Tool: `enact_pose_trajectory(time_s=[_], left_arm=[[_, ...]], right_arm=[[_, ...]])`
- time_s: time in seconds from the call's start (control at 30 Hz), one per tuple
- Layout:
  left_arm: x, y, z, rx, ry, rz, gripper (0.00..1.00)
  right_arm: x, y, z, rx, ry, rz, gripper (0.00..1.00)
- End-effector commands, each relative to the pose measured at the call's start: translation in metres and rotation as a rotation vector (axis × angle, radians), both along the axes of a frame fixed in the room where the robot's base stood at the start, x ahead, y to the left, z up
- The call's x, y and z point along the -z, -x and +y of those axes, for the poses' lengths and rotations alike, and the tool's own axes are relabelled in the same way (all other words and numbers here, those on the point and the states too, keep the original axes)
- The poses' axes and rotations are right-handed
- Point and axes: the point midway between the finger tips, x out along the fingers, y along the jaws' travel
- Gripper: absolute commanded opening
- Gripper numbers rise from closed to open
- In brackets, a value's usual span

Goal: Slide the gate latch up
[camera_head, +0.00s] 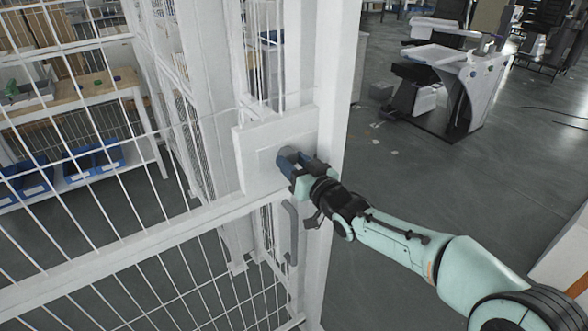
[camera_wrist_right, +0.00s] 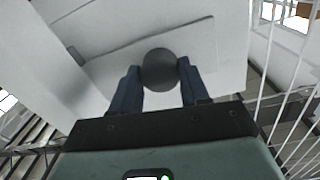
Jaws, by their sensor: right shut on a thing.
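The gate latch has a round dark grey knob (camera_wrist_right: 160,70) on a pale plate (camera_head: 250,160) fixed to the white gate. In the right wrist view the knob sits between the two dark blue fingers of my right gripper (camera_wrist_right: 158,82), which is shut on it. In the head view my right gripper (camera_head: 286,167) reaches the plate from the right and covers most of the knob. A grey handle (camera_head: 290,232) hangs on the gate just below the plate. My left gripper is in neither view.
White wire mesh (camera_head: 90,215) and a white rail fill the left side. Behind it stand shelves with blue bins (camera_head: 95,160). A white post (camera_head: 338,110) stands just right of the plate. Open grey floor (camera_head: 430,190) lies to the right, with a white machine (camera_head: 465,75) farther back.

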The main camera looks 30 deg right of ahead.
Motion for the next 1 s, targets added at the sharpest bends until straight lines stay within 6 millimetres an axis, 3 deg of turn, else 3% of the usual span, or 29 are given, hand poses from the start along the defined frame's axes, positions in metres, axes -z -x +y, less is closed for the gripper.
enact_pose_trajectory(time_s=[0.03,0.23,0.27,0.3,0.33,0.73,1.0], left_arm=[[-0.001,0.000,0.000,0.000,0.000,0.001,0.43],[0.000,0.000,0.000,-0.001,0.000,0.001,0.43],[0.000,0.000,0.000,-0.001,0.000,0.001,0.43],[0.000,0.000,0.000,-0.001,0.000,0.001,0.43],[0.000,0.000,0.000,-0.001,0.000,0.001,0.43],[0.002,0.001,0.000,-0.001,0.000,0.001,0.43],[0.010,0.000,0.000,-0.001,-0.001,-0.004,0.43]], right_arm=[[-0.007,0.000,0.000,0.000,0.000,-0.013,0.00],[-0.008,0.000,0.000,0.001,-0.001,-0.018,0.00],[-0.008,0.000,0.000,0.000,-0.001,-0.019,0.55],[-0.008,0.000,0.000,0.000,-0.001,-0.018,0.68],[-0.007,0.000,0.000,0.000,-0.001,-0.017,0.71],[-0.004,0.008,-0.001,0.001,-0.002,-0.010,0.71],[-0.004,0.061,-0.004,0.002,-0.003,-0.013,0.71]])
